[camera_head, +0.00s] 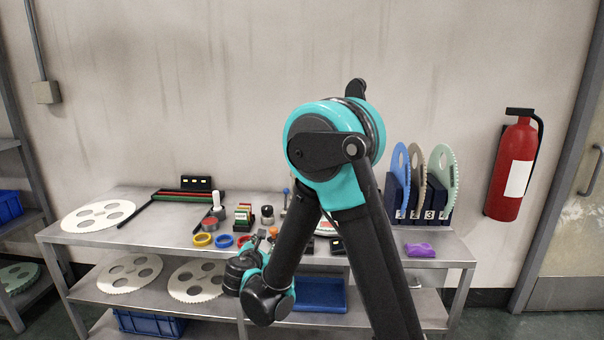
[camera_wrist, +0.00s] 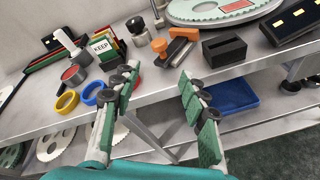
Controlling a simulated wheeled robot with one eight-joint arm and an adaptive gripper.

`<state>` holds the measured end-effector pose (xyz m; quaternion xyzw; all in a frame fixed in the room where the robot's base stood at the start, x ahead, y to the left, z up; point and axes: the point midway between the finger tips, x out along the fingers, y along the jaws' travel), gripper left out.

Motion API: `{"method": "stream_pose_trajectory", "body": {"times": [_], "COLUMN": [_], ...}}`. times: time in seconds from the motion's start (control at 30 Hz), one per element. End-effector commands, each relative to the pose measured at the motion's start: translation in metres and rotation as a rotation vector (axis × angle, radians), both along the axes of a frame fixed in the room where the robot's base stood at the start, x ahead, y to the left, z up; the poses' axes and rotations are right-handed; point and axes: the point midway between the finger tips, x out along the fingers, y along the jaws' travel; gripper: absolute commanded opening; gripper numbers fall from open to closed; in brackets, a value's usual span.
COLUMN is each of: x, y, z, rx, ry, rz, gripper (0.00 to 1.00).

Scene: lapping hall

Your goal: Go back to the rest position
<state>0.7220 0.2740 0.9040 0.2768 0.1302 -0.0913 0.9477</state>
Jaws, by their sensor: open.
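My gripper (camera_wrist: 158,100) is open in the wrist view, its two green-padded fingers apart with nothing between them. In the wrist view it is in front of the metal table's (camera_wrist: 150,92) front edge. In the head view my arm stands in front of the table and its lower end hangs by the front edge, left of centre; the fingers there are small and partly hidden by the arm.
On the table are yellow (camera_head: 202,240) and blue (camera_head: 224,241) rings, an orange-handled stamp (camera_wrist: 160,48), a black block (camera_wrist: 223,49), a purple cloth (camera_head: 420,250) and a rack of discs (camera_head: 441,185). A fire extinguisher (camera_head: 513,170) hangs at right. The lower shelf holds discs and a blue tray (camera_head: 320,293).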

Motion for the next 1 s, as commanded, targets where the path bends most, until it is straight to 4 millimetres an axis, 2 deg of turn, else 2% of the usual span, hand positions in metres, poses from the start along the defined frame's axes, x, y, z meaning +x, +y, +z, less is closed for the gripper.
{"method": "stream_pose_trajectory", "body": {"times": [0.03,0.2,0.3,0.37,0.5,0.6,0.7,0.83,1.0], "x": [0.003,-0.010,-0.029,-0.045,-0.088,-0.123,-0.159,-0.198,-0.226], "y": [-0.033,-0.135,-0.187,-0.214,-0.266,-0.292,-0.309,-0.317,-0.316], "z": [0.000,-0.009,-0.018,-0.023,-0.036,-0.046,-0.055,-0.066,-0.073], "rx": [0.081,0.423,0.627,0.750,1.038,1.243,1.445,1.670,1.852], "ry": [0.036,0.155,0.204,0.225,0.257,0.264,0.258,0.241,0.223], "rz": [-0.071,-0.353,-0.532,-0.641,-0.905,-1.098,-1.289,-1.505,-1.679], "gripper": [0.44,0.44,0.44,0.44,0.44,0.44,0.44,0.44,0.44]}}
